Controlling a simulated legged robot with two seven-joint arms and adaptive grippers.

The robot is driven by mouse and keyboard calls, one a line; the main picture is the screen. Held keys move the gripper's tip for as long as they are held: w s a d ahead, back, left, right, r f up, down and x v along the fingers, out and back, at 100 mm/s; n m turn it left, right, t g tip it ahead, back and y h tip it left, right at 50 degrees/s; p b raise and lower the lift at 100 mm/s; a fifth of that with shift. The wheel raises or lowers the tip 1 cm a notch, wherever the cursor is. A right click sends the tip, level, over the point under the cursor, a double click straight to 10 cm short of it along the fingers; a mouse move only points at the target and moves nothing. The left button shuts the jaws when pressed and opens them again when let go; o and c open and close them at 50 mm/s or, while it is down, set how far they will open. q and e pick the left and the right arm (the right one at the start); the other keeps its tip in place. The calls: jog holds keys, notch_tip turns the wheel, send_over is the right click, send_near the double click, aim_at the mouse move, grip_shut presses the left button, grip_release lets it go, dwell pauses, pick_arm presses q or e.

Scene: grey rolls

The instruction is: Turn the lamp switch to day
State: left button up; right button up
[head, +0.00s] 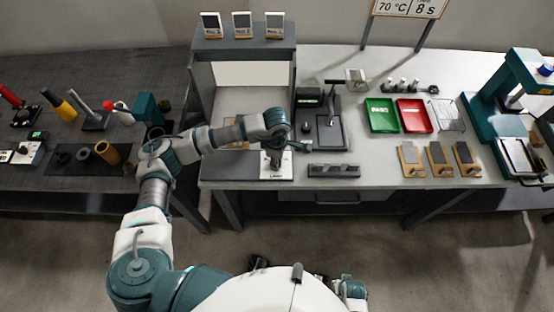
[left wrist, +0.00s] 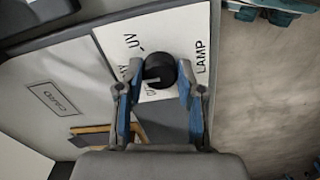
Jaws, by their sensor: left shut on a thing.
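The lamp switch is a round black knob (left wrist: 159,70) on a white plate (left wrist: 112,42) marked LAMP and UV. Other lettering beside the knob is partly hidden by my fingers. My left gripper (left wrist: 161,74) is shut on the knob, one finger on each side of it. A pale mark on the knob points to the lower left in the left wrist view; I cannot tell exactly which label it meets. In the head view my left gripper (head: 275,157) hangs over the plate (head: 277,174) at the bench's front edge and hides the knob. My right gripper is not in view.
A grey frame (head: 243,45) with small cards on top stands behind my left forearm. A black stand (head: 331,131) and a dark bar (head: 334,170) are to the right. Green (head: 381,116) and red (head: 414,116) trays lie farther right. Bare bench lies between the bar and wooden blocks.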

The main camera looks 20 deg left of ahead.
pick_arm(q)
jog(key=shift+w, duration=0.1)
dwell(0.3)
jog(key=o, duration=1.2)
jog(key=shift+c, duration=0.2)
notch_tip(320, 180, up, 12)
jog(key=shift+a+f, duration=0.1)
